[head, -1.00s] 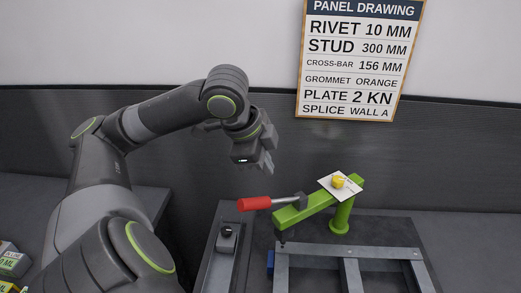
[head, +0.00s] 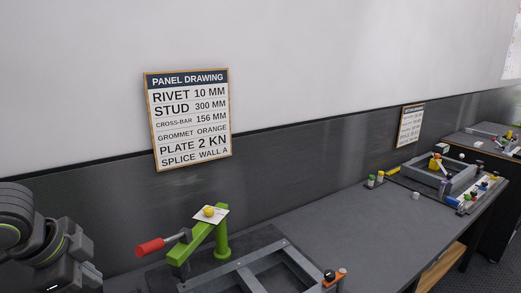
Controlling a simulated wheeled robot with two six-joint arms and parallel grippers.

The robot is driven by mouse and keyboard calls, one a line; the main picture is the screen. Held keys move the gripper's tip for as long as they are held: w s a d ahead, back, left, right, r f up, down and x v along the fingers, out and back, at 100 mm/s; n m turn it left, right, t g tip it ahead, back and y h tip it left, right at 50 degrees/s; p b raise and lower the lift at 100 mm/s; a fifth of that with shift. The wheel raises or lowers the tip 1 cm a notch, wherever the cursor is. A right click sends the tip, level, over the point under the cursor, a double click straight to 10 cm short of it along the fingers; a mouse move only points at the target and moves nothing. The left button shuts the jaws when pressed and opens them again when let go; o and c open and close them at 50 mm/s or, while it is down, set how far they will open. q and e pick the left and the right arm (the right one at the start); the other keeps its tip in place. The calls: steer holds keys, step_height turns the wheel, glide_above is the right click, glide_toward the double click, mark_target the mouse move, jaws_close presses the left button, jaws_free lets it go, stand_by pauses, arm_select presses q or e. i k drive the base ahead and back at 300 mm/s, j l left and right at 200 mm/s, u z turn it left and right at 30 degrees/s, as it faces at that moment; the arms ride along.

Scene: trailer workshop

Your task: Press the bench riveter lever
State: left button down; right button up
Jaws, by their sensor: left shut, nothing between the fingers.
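The bench riveter (head: 203,243) has a green arm and post and stands at the lower left of the head view. Its lever ends in a red handle (head: 150,247) that points left and slightly down. A white plate with a yellow knob (head: 209,211) sits on top of the riveter. My left gripper (head: 72,277) is at the bottom left corner, shut and empty, partly cut off by the frame edge. It is left of the red handle and apart from it. My right gripper is not in view.
A grey metal frame (head: 243,272) lies in front of the riveter, with a small orange-and-black item (head: 331,277) at its right corner. The bench (head: 345,221) is clear to the right. Farther right are another frame (head: 463,176) and small coloured parts. A panel drawing sign (head: 190,119) hangs behind.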

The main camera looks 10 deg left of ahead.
mark_target(142, 250)
steer(key=k, duration=1.25)
